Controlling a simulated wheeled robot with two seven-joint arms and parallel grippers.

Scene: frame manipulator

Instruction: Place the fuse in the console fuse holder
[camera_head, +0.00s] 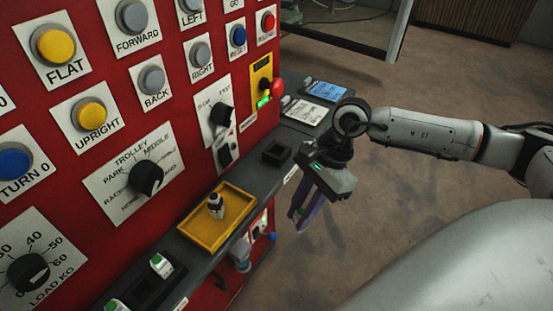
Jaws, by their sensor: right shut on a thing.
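My right gripper (302,212) hangs in front of the console ledge, right of the yellow tray, with its purple-tinted fingers pointing down. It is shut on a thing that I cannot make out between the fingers. A small white and dark cylindrical piece (215,206) stands in the yellow tray (236,195); I cannot tell if it is a fuse. A black square socket (277,153) sits on the ledge behind the gripper, and may be the fuse holder. My left gripper is out of view.
The red console panel (120,60) with labelled buttons and knobs rises at the left. White blocks with green tops (160,265) sit in dark slots on the ledge. Blue and white cards (324,90) lie at its far end. Open floor (420,200) lies right of the ledge.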

